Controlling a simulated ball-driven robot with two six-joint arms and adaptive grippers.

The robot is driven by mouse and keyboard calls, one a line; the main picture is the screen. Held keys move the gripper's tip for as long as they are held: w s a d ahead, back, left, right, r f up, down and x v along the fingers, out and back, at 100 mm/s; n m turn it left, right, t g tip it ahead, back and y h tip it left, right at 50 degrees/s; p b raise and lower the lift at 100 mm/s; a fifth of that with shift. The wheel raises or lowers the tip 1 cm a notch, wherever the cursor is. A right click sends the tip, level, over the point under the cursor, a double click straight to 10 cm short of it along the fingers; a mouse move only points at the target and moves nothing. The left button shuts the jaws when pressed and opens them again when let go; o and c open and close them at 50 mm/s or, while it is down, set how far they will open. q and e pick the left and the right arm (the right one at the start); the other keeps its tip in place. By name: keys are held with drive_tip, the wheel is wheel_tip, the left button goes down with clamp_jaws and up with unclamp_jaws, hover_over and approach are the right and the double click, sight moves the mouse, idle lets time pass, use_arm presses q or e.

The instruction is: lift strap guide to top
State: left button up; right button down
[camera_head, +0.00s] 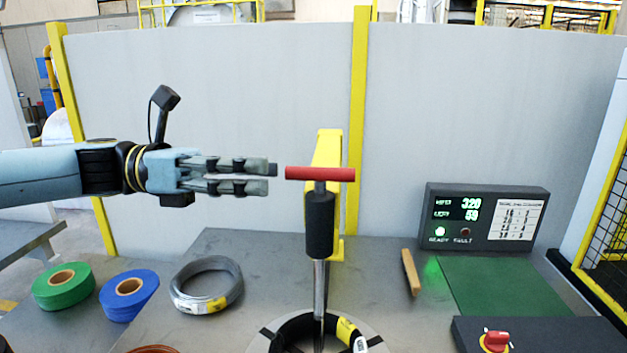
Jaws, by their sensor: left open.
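A strap guide, as I take it, has a red crossbar handle (320,174) on top, a black grip (320,224) and a thin metal rod. It stands upright in front of a yellow post (334,240). The rod's lower end reaches into a black coil (295,330) with a yellow label, partly cut off by the bottom edge. My left gripper (270,178) comes in level from the left, its jaws open. Its fingertips point at the left end of the red handle, with a small gap in the picture; depth is hard to judge. My right gripper is out of view.
On the grey table lie a green roll (63,286), a blue roll (129,294) and a grey wire coil (206,285). At right are a wooden stick (411,272), a display box (485,217), a green mat (500,286) and a red knob (495,341).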

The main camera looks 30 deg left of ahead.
sight(311, 173)
use_arm(q)
drive_tip(key=x, duration=0.6)
drive_tip(key=shift+w+r, duration=0.15)
drive_tip(key=shift+w, duration=0.05)
drive_tip(key=shift+w+d+p, duration=0.2)
drive_tip(key=shift+d+p, duration=0.1)
drive_tip(key=shift+d, duration=0.15)
clamp_jaws()
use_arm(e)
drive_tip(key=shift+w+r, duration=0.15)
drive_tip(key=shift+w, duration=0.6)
